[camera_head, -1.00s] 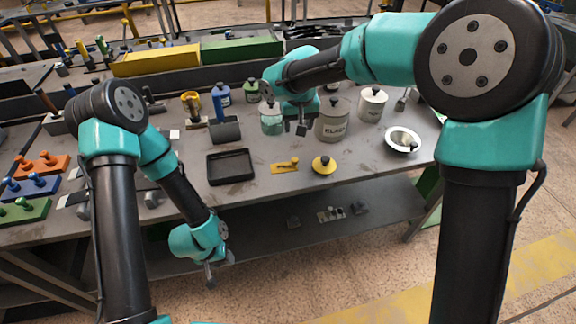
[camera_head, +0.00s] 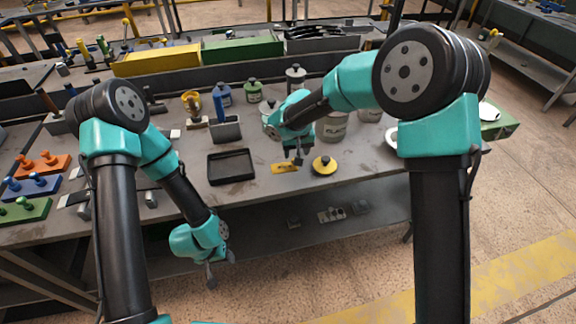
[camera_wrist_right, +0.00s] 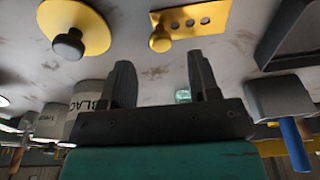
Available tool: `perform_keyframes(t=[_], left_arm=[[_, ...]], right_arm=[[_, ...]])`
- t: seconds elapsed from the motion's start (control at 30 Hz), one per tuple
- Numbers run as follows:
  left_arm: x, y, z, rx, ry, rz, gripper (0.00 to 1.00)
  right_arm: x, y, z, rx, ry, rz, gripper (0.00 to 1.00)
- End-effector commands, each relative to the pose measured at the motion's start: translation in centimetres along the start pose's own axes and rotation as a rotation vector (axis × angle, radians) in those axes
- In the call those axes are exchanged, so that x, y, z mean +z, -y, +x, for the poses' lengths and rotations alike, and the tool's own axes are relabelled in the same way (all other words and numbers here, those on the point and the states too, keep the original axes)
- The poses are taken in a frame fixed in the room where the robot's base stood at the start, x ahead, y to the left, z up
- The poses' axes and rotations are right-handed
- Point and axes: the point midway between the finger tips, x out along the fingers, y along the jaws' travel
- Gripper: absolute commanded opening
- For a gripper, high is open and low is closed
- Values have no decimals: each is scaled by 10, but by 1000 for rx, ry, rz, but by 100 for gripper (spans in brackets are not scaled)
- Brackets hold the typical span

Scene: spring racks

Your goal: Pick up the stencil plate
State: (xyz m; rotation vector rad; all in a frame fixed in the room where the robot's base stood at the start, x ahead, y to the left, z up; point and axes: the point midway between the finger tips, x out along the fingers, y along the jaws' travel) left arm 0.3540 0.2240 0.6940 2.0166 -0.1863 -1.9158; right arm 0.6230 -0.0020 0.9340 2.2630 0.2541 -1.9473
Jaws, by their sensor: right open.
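The stencil plate is a small yellow plate (camera_head: 281,168) with a knob. It lies flat on the bench between the black tray and a round yellow lid. My left gripper (camera_head: 221,270) hangs open and empty in front of the bench edge.
A black tray (camera_head: 231,168) lies left of the plate, and the round yellow lid (camera_head: 324,169) with a black knob lies right. Canisters (camera_head: 333,128) stand behind, beside my right arm.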

Motion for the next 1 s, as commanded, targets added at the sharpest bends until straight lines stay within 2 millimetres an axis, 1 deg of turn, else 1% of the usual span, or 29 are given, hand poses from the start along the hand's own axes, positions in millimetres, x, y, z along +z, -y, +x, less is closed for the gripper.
perform_keyframes(t=[0.27,0.37,0.6,0.7,1.0], left_arm=[[0,0,0,0,0,0,43],[0,0,0,0,0,0,43],[0,0,0,0,0,0,43],[0,0,0,0,0,0,43],[0,0,0,0,0,0,43]], right_arm=[[0,0,2,0,0,0,56],[1,0,9,1,1,-2,56],[3,1,42,1,3,0,56],[3,1,50,0,2,-1,56],[2,1,51,0,1,0,56]])
